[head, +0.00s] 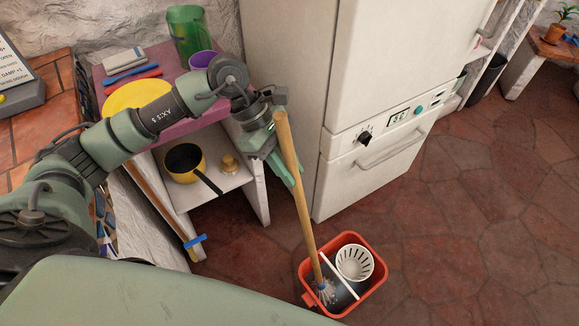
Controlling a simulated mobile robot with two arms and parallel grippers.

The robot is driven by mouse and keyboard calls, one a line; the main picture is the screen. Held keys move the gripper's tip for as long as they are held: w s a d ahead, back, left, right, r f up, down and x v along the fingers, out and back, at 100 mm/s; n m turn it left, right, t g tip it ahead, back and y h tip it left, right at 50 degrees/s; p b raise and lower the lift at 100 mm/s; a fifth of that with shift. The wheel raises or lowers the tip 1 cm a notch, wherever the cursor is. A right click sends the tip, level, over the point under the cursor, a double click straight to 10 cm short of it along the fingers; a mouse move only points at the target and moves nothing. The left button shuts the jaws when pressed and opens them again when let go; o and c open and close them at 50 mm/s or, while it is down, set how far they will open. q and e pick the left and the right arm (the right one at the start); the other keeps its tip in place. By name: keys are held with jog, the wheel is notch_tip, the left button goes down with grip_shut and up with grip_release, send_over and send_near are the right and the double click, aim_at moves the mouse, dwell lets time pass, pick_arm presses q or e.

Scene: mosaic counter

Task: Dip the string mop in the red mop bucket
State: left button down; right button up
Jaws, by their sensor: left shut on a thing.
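The string mop (300,200) has a long wooden handle and slants from my left gripper down into the red mop bucket (372,301). Its strands (327,293) are inside the bucket's left compartment, beside a white divider; I cannot tell how deep they sit. A white slotted wringer basket (355,262) fills the bucket's other side. The bucket stands on the floor at the lower middle. My left gripper (284,160) is shut on the upper part of the mop handle. My right gripper does not show.
A white oven cabinet (357,185) stands just right of the mop. A shelf unit (262,206) at left holds a yellow pan (187,163), a yellow plate (135,97) and a green bin (187,30). The tiled floor (470,220) at right is clear.

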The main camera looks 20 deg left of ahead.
pick_arm(q)
jog(key=shift+r, duration=0.1)
notch_tip(320, 180, up, 21)
jog(key=p, duration=1)
dwell(1.9)
